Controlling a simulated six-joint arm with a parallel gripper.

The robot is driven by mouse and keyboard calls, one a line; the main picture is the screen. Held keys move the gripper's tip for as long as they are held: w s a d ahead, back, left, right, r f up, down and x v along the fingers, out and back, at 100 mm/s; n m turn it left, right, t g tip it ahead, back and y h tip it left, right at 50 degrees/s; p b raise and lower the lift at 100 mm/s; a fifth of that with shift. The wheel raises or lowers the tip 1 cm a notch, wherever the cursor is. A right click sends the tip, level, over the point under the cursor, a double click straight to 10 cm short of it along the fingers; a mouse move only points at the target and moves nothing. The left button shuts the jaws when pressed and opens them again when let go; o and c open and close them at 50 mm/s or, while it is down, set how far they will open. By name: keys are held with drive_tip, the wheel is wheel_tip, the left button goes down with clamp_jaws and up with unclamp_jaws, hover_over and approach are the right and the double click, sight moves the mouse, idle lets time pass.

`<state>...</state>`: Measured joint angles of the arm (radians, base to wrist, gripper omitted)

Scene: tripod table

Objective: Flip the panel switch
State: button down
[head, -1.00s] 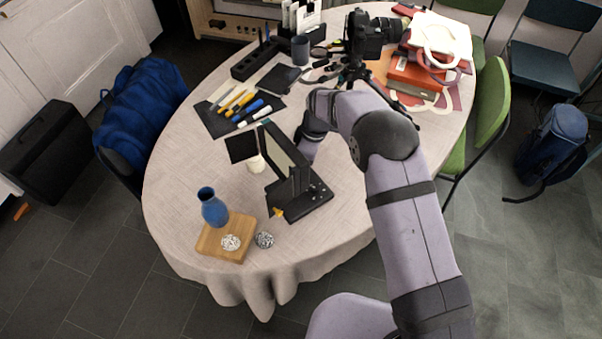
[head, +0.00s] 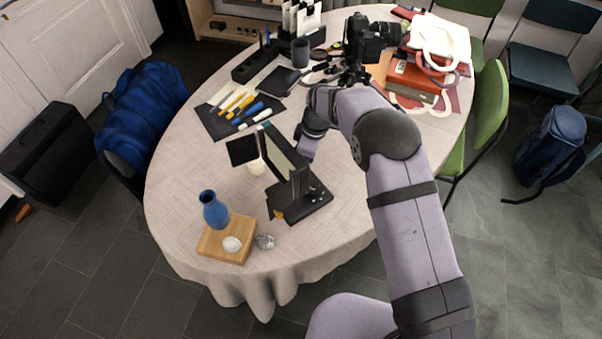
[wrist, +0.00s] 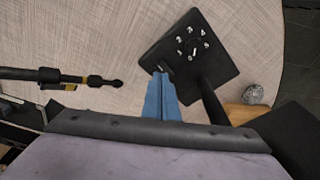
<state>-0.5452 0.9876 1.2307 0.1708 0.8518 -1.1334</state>
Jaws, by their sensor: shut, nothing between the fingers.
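The panel is a black unit with a flat base plate (head: 312,205) and a dark upright part (head: 282,155), standing near the front of the round table. In the wrist view its plate (wrist: 215,72) shows a ring of white marks and numerals with small dark controls; I cannot tell the switch's position. My gripper's blue fingers (wrist: 162,80) are shut and empty, pointing toward the plate's near left edge. They appear above the table, apart from the marked ring. In the head view the fingers are hidden behind the upright part; only my wrist shows beside it.
A wooden board (head: 212,249) carries a blue vase (head: 213,212) and a pale crumpled lump; a foil ball (head: 264,242) lies beside it. Pens on a dark mat (head: 212,124) lie behind. A camera (head: 360,40) stands at the back.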

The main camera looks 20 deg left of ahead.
drive_tip(key=shift+r+p, duration=1.15)
drive_tip(key=shift+r, duration=1)
drive_tip(key=s+d+r+m, duration=0.2)
drive_tip(key=d+r+m, duration=0.1)
drive_tip(key=d, duration=0.4)
drive_tip(key=s+d+r+m+h, duration=0.1)
drive_tip(key=s+d+r+m, duration=0.2)
drive_tip(key=d, duration=0.3)
drive_tip(key=s+d+r+m, duration=0.2)
drive_tip(key=d+r+m, duration=0.1)
drive_tip(key=d, duration=0.4)
drive_tip(key=s+d+m, duration=0.9)
drive_tip(key=s+d, duration=0.2)
drive_tip(key=s, duration=0.5)
drive_tip(key=shift+s+d+r+h, duration=0.15)
drive_tip(key=shift+s+r+h, duration=0.05)
drive_tip(key=shift+h, duration=0.2)
